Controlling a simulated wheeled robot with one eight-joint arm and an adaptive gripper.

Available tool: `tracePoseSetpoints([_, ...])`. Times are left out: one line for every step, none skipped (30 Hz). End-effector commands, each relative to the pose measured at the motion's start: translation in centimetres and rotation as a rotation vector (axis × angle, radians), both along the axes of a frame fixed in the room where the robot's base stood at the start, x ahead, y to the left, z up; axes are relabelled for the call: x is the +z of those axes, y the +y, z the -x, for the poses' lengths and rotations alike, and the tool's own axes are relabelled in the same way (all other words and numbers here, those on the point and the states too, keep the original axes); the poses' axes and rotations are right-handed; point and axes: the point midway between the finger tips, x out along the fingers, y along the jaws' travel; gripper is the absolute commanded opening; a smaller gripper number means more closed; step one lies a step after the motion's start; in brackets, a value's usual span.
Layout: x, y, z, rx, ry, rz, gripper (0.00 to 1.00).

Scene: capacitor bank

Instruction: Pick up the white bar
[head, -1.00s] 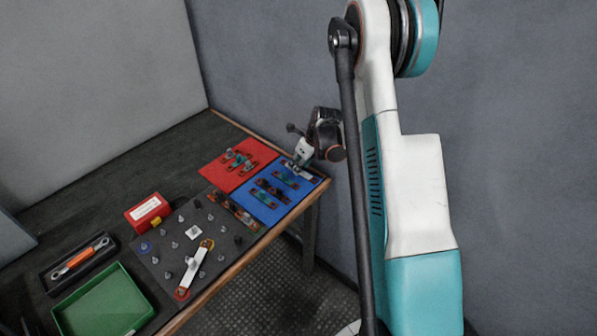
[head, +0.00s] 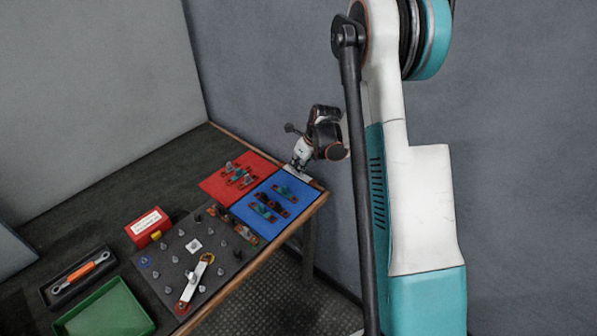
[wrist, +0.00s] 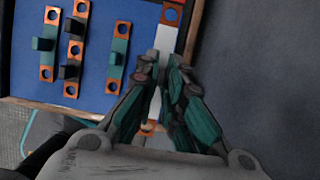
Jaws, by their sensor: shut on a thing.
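The white bar (wrist: 166,38) has copper-coloured ends with holes. In the wrist view it runs lengthwise between the fingers of my gripper (wrist: 166,66), which are shut on its middle. The fingers hide part of it. In the head view my gripper (head: 299,163) is at the far right corner of the blue mat (head: 248,217), with the white bar (head: 298,173) just under it. The bar seems slightly above the mat, but the gap is hard to judge. Another white bar (head: 194,284) lies on the dark studded board (head: 222,281), between a red ring and a yellow ring.
Teal and black pieces with copper ends lie on the blue mat left of my gripper. A red mat (head: 216,186) with similar pieces adjoins it. A red box (head: 148,228), a tool tray (head: 80,270) and a green tray (head: 107,311) stand at left. A wall is behind.

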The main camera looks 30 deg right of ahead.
Motion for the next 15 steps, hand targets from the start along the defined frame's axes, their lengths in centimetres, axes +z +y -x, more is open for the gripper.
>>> tracePoseSetpoints([1.9,0.0,0.0,0.0,0.0,0.0,0.0])
tracePoseSetpoints([2.8,0.0,0.0,0.0,0.0,0.0,0.0])
tracePoseSetpoints([4.0,0.0,0.0,0.0,0.0,0.0,0.0])
tracePoseSetpoints([4.9,0.0,0.0,0.0,0.0,0.0,0.0])
tracePoseSetpoints([5.7,0.0,0.0,0.0,0.0,0.0,0.0])
tracePoseSetpoints([6.8,0.0,0.0,0.0,0.0,0.0,0.0])
tracePoseSetpoints([7.6,0.0,0.0,0.0,0.0,0.0,0.0])
tracePoseSetpoints([8.3,0.0,0.0,0.0,0.0,0.0,0.0])
tracePoseSetpoints([9.3,0.0,0.0,0.0,0.0,0.0,0.0])
tracePoseSetpoints([9.9,0.0,0.0,0.0,0.0,0.0,0.0])
tracePoseSetpoints([10.5,0.0,0.0,0.0,0.0,0.0,0.0])
tracePoseSetpoints([11.2,0.0,0.0,0.0,0.0,0.0,0.0])
tracePoseSetpoints([11.7,0.0,0.0,0.0,0.0,0.0,0.0])
tracePoseSetpoints([12.2,0.0,0.0,0.0,0.0,0.0,0.0])
tracePoseSetpoints([12.7,0.0,0.0,0.0,0.0,0.0,0.0])
